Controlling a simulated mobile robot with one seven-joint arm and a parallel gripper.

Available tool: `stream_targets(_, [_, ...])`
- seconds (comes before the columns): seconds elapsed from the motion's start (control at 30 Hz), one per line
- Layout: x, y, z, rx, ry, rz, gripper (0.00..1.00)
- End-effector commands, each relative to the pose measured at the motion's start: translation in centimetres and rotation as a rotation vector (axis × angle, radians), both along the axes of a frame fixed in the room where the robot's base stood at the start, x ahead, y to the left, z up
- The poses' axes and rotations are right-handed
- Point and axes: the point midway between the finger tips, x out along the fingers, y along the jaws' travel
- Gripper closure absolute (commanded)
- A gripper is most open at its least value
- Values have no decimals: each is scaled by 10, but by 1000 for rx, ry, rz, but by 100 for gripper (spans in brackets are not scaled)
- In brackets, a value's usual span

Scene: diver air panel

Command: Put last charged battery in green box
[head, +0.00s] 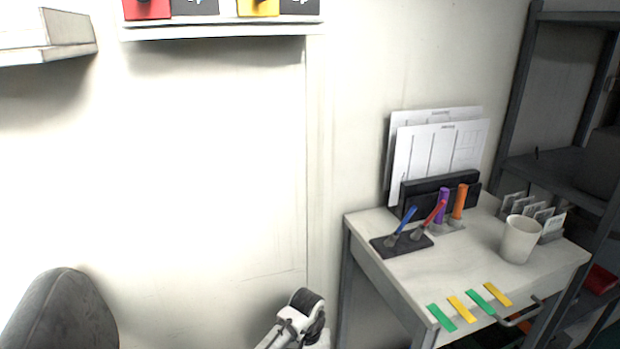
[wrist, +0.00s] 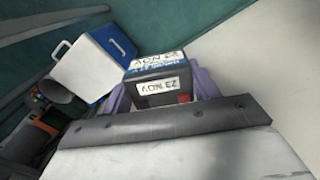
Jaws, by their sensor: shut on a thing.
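In the wrist view, a dark box-shaped battery (wrist: 148,72) has white labels on its top and near side. The near label reads "23 NOV", and a small red patch is beside it. My gripper (wrist: 163,90) has purple fingers on both sides of the battery and is shut on it. The lower part of the battery is hidden behind a dark strip. No green box shows in either view. In the head view, only a white and dark part of my arm shows at the bottom edge.
A desk (head: 440,270) at right holds marker pens, a white cup (head: 520,239), papers (head: 440,150) and green and yellow strips. A wall shelf (head: 220,31) carries red and yellow items. A white and blue box (wrist: 85,72) and cylinders stand left in the wrist view.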

Motion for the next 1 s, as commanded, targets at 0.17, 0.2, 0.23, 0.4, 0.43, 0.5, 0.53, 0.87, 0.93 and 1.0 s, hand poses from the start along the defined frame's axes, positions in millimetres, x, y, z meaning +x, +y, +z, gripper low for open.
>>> stream_targets(0.17, [-20,-4,-49,-3,1,40,80])
stream_targets(0.2, [-22,-5,-55,-3,1,45,80])
stream_targets(0.23, [-24,-5,-58,-3,0,48,80])
stream_targets(0.4, [-38,-5,-80,-1,3,59,80])
stream_targets(0.43, [-42,-4,-86,0,4,60,80])
stream_targets(0.5, [-52,-3,-98,-1,4,61,80])
stream_targets(0.53, [-56,-4,-103,-1,4,60,80])
stream_targets(0.87, [-63,-15,-117,-2,-3,43,80])
stream_targets(0.93, [-55,-20,-111,-3,-1,37,80])
stream_targets(1.0, [-47,-26,-105,-4,0,30,80])
